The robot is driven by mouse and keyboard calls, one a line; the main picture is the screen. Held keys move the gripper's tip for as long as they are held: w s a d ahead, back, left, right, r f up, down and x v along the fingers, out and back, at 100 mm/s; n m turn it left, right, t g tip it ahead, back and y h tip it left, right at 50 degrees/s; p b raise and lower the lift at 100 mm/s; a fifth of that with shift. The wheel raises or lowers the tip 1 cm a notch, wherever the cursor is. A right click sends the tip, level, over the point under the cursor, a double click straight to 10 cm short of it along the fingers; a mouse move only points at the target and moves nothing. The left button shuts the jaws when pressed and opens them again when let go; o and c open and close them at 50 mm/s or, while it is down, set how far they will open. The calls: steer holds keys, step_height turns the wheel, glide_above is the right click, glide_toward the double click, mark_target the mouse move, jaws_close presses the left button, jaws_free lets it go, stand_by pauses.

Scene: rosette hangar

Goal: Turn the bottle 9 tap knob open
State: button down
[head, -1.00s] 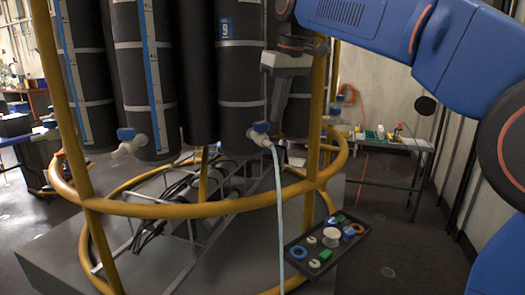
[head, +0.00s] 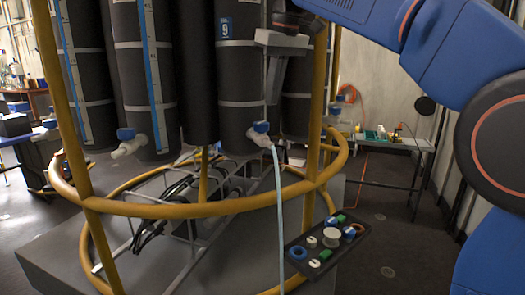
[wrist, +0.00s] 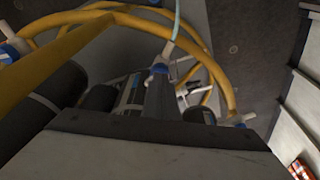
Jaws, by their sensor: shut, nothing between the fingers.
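Bottle 9 is a dark cylinder (head: 238,75) with a blue 9 label (head: 225,27). Its white tap with a blue knob (head: 261,127) sits low on its front, and a pale hose (head: 279,205) hangs from it. My gripper (head: 271,104) points down just above the knob and slightly right of it, shut and empty. How far the knob is turned is too small to judge.
A yellow ring rail (head: 200,208) with uprights (head: 317,100) surrounds the bottles, one upright close right of my gripper. A neighbouring tap (head: 128,140) is at left. A dark tray (head: 343,262) with small parts is low at right. A bench (head: 385,138) stands behind.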

steer(key=shift+s+a+f, duration=0.15)
steer(key=shift+a+f, duration=0.1)
steer(key=shift+f, duration=0.8)
steer(key=shift+s+a+f, duration=0.15)
steer(key=shift+a+f, duration=0.15)
steer(key=shift+f, duration=0.8)
steer(key=shift+s+a+f, duration=0.15)
steer(key=shift+a+f, duration=0.1)
steer(key=shift+f, duration=0.8)
steer(key=shift+w+d, duration=0.45)
steer(key=shift+d, duration=0.25)
steer(key=shift+w+d, duration=0.45)
steer(key=shift+w, duration=0.15)
steer(key=shift+s+d, duration=0.1)
steer(key=shift+d, duration=0.05)
step_height(320, 180, up, 6)
steer(key=shift+s+d, duration=0.15)
steer(key=shift+d, duration=0.05)
steer(key=shift+a, duration=0.1)
